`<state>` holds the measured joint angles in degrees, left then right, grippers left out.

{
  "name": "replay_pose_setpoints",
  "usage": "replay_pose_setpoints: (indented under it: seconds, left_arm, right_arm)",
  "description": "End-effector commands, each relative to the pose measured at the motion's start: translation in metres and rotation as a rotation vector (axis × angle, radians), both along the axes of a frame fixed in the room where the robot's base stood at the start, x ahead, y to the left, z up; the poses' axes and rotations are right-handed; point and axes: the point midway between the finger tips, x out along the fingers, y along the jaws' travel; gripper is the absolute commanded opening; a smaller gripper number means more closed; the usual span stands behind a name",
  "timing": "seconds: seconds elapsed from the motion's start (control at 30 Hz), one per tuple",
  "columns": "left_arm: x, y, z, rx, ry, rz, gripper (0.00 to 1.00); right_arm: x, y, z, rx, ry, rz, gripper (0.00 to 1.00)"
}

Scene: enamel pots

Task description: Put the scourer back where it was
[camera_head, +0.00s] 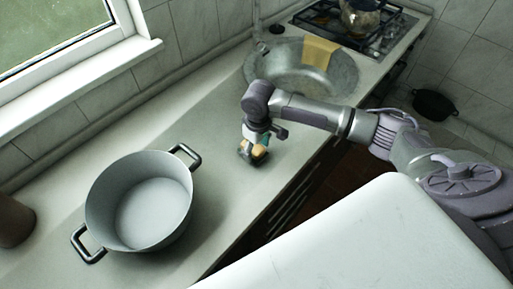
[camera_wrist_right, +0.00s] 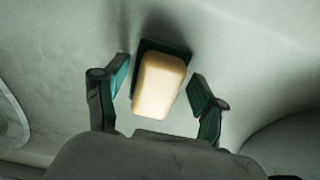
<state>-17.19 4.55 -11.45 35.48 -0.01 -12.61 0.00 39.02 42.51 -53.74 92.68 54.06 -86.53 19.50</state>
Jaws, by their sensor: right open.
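The scourer appears to be the cream-yellow block (camera_head: 259,152) on the worktop, between the big pot and the sink. In the right wrist view the block (camera_wrist_right: 158,85) has a dark layer or base (camera_wrist_right: 165,46) showing along its far side; I cannot tell whether that is part of it. My right gripper (camera_head: 256,142) is pointing down right over the block. Its two teal-lined fingers are open, one on each side of the block, with visible gaps. My left gripper is not in view.
A large grey two-handled pot (camera_head: 140,200) stands on the worktop (camera_head: 190,115) at left. Behind are a metal sink (camera_head: 300,72) with a yellow cloth (camera_head: 320,52) and a hob (camera_head: 385,30). A brown pot (camera_head: 14,222) is at far left. A black pan (camera_head: 434,104) sits low at right.

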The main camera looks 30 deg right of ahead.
Motion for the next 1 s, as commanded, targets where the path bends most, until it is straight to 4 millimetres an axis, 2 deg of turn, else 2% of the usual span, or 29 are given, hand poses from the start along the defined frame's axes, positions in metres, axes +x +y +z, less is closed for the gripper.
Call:
replay_pose_setpoints:
  seconds: [0.17, 0.4, 0.6, 0.77, 1.0]
  left_arm:
    - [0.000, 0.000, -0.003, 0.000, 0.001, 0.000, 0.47]
    - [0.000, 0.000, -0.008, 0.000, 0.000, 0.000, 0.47]
    - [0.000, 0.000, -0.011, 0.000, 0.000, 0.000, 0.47]
    - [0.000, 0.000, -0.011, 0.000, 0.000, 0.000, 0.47]
    - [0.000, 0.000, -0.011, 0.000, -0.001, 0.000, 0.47]
  right_arm:
    - [0.001, -0.001, 0.026, 0.001, -0.006, 0.000, 0.70]
    - [-0.001, -0.001, 0.079, 0.001, -0.006, -0.001, 0.70]
    - [-0.003, -0.001, 0.109, 0.002, -0.002, -0.001, 0.70]
    - [-0.004, -0.001, 0.119, 0.001, -0.002, -0.001, 0.70]
    - [-0.004, -0.001, 0.120, 0.001, -0.001, -0.001, 0.70]
